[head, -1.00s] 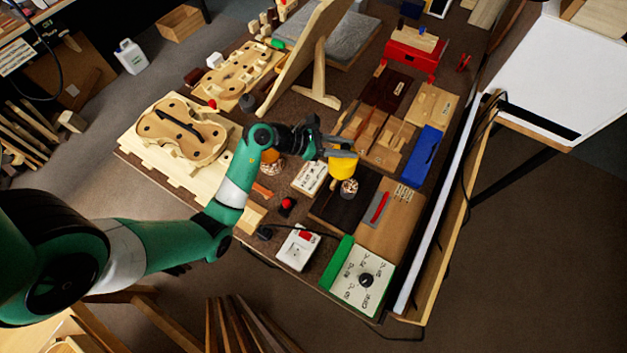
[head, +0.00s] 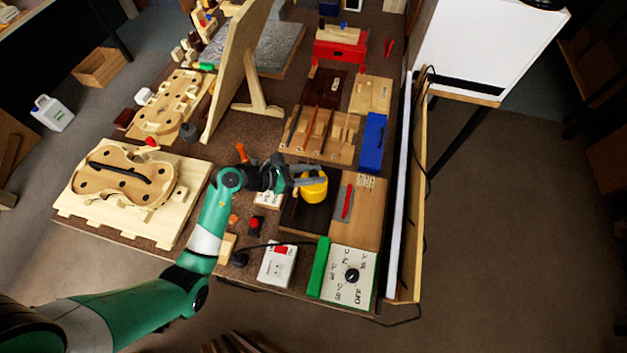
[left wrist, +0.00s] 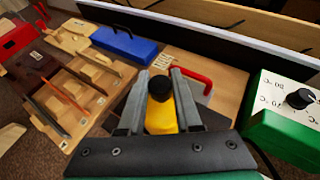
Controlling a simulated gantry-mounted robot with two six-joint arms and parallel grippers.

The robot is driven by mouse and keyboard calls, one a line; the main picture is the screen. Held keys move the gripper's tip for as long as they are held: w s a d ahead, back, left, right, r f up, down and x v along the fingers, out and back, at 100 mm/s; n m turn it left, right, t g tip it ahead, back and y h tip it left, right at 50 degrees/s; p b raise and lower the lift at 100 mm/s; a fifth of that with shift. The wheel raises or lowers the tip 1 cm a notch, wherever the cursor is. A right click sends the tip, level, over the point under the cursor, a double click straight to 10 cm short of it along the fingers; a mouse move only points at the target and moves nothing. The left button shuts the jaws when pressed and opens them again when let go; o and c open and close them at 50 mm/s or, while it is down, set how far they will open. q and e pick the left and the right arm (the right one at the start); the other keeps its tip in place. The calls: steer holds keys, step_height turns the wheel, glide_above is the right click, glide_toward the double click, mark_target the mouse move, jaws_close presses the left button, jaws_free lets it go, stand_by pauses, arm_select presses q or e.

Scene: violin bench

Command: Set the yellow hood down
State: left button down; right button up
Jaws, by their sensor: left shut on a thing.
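The yellow hood (head: 314,191) is over the dark board (head: 304,218) in the middle right of the bench. My left gripper (head: 318,176) is shut on it near its top. In the left wrist view the yellow hood (left wrist: 161,119) and its black knob (left wrist: 160,88) show between the two grey fingers. I cannot tell whether the hood's lower edge touches anything. What is directly under the hood is hidden. My right gripper is not in view.
A red-handled tool (head: 347,202) lies on the wooden board right of the hood. A green and white dial box (head: 350,275) and a white switch box (head: 277,264) stand in front. A wooden rack (head: 320,135) and a blue case (head: 373,142) are behind.

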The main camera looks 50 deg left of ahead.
arm_select(q)
steer(key=shift+f+b, duration=0.5)
steer(key=shift+f, duration=1.05)
steer(key=shift+f, duration=0.15)
steer(key=c, duration=0.6)
jaws_free()
